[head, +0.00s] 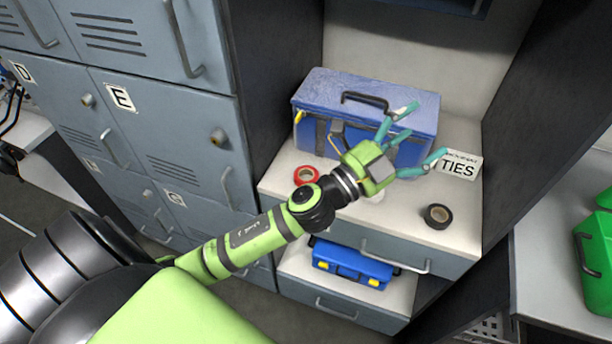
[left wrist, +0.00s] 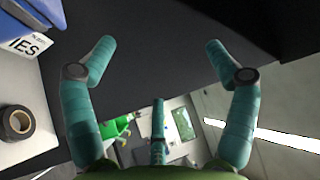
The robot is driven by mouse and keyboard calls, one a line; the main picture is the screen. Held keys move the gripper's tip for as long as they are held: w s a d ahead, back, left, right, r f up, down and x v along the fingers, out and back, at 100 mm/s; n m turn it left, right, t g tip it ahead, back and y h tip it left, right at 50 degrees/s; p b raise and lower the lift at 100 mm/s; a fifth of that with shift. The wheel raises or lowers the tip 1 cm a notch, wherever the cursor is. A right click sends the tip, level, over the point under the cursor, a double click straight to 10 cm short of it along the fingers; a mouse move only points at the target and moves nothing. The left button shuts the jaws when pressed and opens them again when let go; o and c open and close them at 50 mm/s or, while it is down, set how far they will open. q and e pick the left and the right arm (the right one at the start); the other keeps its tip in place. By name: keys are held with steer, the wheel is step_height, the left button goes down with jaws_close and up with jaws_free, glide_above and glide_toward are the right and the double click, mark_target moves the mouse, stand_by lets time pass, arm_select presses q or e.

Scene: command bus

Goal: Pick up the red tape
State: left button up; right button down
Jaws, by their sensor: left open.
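The red tape (head: 306,175) is a small red roll lying on the white shelf (head: 284,163), in front of the left end of the blue toolbox. It is not visible in the left wrist view. My left gripper (head: 420,136) is open and empty, above the shelf, to the right of the red tape and in front of the toolbox. In the left wrist view its teal fingers (left wrist: 160,72) are spread wide, facing a dark panel. My right gripper is not in view.
A blue toolbox (head: 335,88) stands at the back of the shelf. A black tape roll (head: 437,215) lies at the right, also in the left wrist view (left wrist: 16,123), near a TIES label (head: 459,166). A blue case (head: 350,265) sits below. Dark panels (head: 535,115) flank the shelf.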

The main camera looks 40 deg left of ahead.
arm_select(q)
steer(key=d+r+m+g+h, duration=0.1)
steer(key=d+m+g+h, duration=0.4)
steer(key=m, duration=0.3)
steer(key=m+g+y, duration=1.1)
steer(key=m+g, duration=0.3)
steer(key=m, duration=0.2)
glide_above(306, 179)
steer(key=d, duration=0.7)
steer(key=f, duration=1.7)
steer(key=shift+w, duration=0.25)
steer(key=a+y, duration=0.1)
steer(key=a, duration=0.1)
steer(key=a+y, duration=0.1)
steer(key=a, duration=0.1)
steer(key=a+r+n, duration=0.1)
steer(key=a, duration=0.1)
steer(key=shift+s+y, duration=0.3)
steer(key=shift+y, duration=0.1)
steer(key=shift+s+a+f+g+b, duration=0.15)
steer(key=shift+a+f+g+b, duration=0.15)
steer(key=shift+a+f+b, duration=0.3)
step_height(306, 179, down, 6)
steer(key=b, duration=0.3)
steer(key=shift+d+r, duration=0.15)
steer(key=shift+w+r, duration=0.1)
steer(key=shift+w, duration=0.1)
